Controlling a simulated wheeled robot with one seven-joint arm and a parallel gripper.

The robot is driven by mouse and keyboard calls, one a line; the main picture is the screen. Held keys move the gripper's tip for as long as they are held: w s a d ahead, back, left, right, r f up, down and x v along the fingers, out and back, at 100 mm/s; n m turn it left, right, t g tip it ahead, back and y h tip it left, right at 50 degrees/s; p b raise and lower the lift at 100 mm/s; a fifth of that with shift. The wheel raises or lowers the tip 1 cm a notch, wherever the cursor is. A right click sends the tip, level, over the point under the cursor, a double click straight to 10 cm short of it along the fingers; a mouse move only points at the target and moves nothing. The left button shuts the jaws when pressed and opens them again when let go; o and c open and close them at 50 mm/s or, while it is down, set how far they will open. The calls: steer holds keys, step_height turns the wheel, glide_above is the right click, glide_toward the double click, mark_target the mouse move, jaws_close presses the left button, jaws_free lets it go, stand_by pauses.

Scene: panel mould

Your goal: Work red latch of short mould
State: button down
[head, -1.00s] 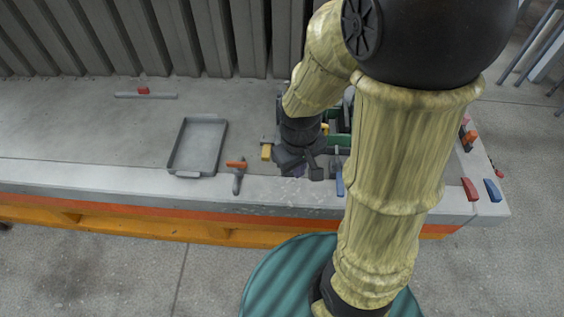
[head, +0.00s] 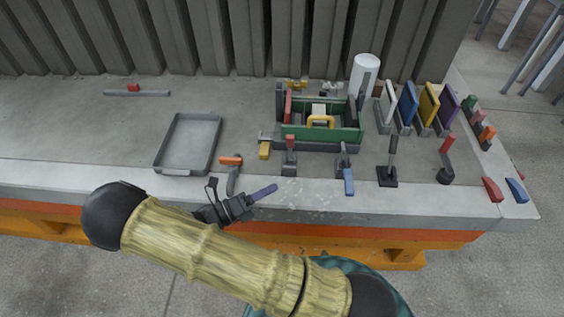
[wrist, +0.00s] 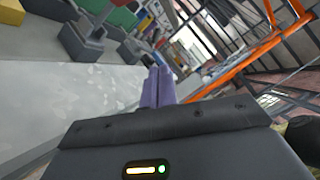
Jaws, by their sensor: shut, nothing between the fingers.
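The green mould (head: 350,134) stands on the concrete bench with a yellow handle at its front. A red-tipped latch (head: 290,142) on a grey base stands upright at its front left. A blue-handled latch (head: 348,182) is at its front right. Part of the green mould (wrist: 118,14) and a grey latch base (wrist: 85,45) show in the wrist view. My gripper (head: 274,188) is shut and empty, in front of and below the red latch and apart from it. Its purple fingers (wrist: 158,88) are together in the wrist view.
A grey tray (head: 158,160) lies at left, with an orange-handled tool (head: 231,161) beside it. A yellow block (head: 264,150) is left of the red latch. Coloured panels (head: 428,105), a white cylinder (head: 366,72) and a red-handled lever (head: 447,146) are at right. The bench's left side is mostly clear.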

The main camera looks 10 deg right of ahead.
steer(key=a+n+t, duration=0.2)
steer(key=w+a+f+n+t+h, duration=0.1)
steer(key=n+t, duration=0.1)
steer(key=shift+w+a+f+b, duration=0.1)
steer(key=shift+a+b, duration=0.2)
steer(key=p, duration=0.2)
glide_toward(293, 144)
steer(key=s+d, duration=0.1)
steer(key=d, duration=0.3)
steer(key=w+r, duration=0.1)
steer(key=w+d+p, duration=0.1)
steer(key=w, duration=0.1)
steer(key=shift+d+r, duration=0.1)
steer(key=shift+r, duration=0.3)
